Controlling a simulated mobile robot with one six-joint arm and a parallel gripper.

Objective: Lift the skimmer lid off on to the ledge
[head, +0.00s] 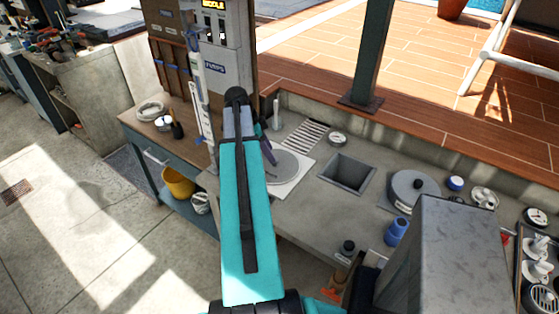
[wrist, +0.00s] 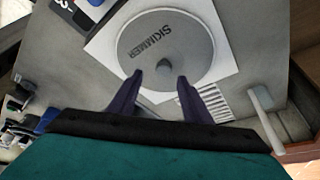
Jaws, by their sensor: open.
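The skimmer lid (wrist: 185,40) is a round grey disc marked "SKIMMER", with a small knob (wrist: 164,66) at its middle. It lies flat in a pale square frame (wrist: 103,46) set in the grey ledge. In the head view the lid (head: 287,166) is partly hidden by my arm. My gripper (wrist: 158,80) is open, its two dark fingers apart on either side of the knob in the picture, with nothing between the tips. I cannot tell its exact height above the lid. In the head view one finger of my gripper (head: 268,152) shows beside my arm.
A square open pit (head: 347,173) lies right of the lid, and a slotted grate (head: 306,135) lies behind it. A round grey disc with a black knob (head: 412,190) and a blue bottle (head: 396,232) stand farther right.

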